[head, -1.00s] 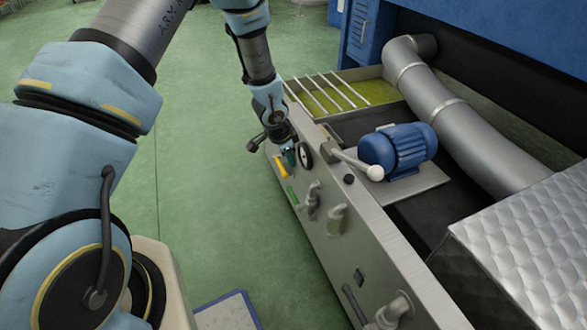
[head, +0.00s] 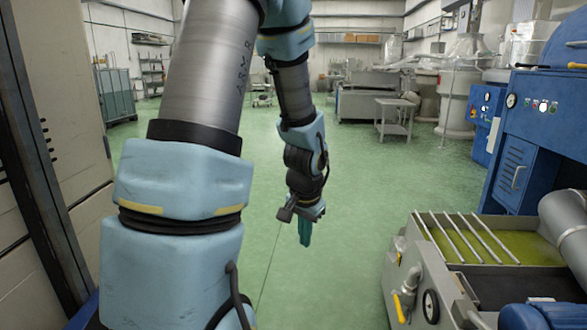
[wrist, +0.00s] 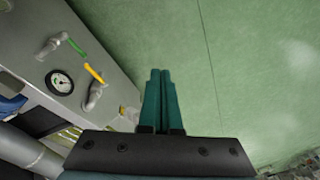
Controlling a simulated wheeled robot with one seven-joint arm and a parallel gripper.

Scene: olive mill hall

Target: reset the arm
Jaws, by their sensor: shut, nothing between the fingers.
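My gripper (head: 305,232) hangs pointing down over the open green floor in the head view, left of the steel machine. In the wrist view its two teal fingers (wrist: 160,100) lie together, shut with nothing between them. My arm is bent, with the forearm hanging from the upper link. The gripper touches nothing that I can see.
The steel tank (head: 402,285) with yellow-green liquid and bars stands at the right. Its side carries a gauge (wrist: 60,82) and valves with a green handle (wrist: 76,47) and a yellow handle (wrist: 94,73). A blue machine (head: 545,130) stands behind. The middle floor (head: 345,215) is clear.

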